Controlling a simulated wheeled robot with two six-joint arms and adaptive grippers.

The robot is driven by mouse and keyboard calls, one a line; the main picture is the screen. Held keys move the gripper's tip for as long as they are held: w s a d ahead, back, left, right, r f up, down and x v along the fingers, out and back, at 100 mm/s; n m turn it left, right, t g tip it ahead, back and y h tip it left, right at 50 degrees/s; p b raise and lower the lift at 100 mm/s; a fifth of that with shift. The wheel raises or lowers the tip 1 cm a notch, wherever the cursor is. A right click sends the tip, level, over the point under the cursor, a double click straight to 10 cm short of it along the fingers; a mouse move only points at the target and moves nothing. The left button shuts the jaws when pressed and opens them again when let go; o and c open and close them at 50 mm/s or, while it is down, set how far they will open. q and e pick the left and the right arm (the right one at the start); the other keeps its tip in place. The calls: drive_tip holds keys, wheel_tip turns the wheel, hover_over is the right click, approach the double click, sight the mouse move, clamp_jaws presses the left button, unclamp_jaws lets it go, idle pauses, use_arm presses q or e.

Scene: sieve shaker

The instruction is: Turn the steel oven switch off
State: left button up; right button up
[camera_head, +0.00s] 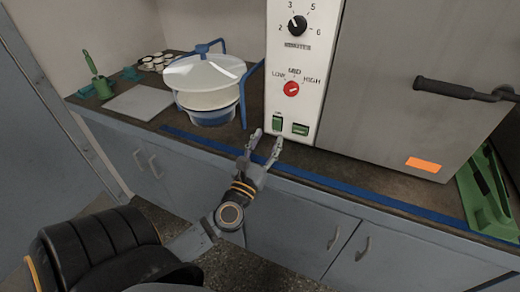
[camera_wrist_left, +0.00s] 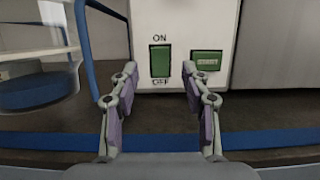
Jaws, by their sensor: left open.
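The steel oven (camera_head: 405,85) stands on the counter with a white control panel (camera_head: 296,65) on its left side. A green upright rocker switch (camera_head: 278,123) sits low on the panel; in the left wrist view the switch (camera_wrist_left: 160,62) has ON above it and OFF below. My left gripper (camera_head: 264,141) is open and empty in front of the panel, just short of the switch. In the left wrist view its fingertips (camera_wrist_left: 159,75) frame the switch on both sides, apart from it. My right gripper is not in view.
A green wide button (camera_head: 300,129) sits right of the switch, below a red knob (camera_head: 291,89) and a black dial (camera_head: 297,26). A sieve stack in a blue frame (camera_head: 208,82) stands left. A green tray (camera_head: 487,190) lies right. The front counter strip is clear.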

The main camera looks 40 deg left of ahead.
use_arm(q)
drive_tip(key=v, duration=0.7)
idle(0.3)
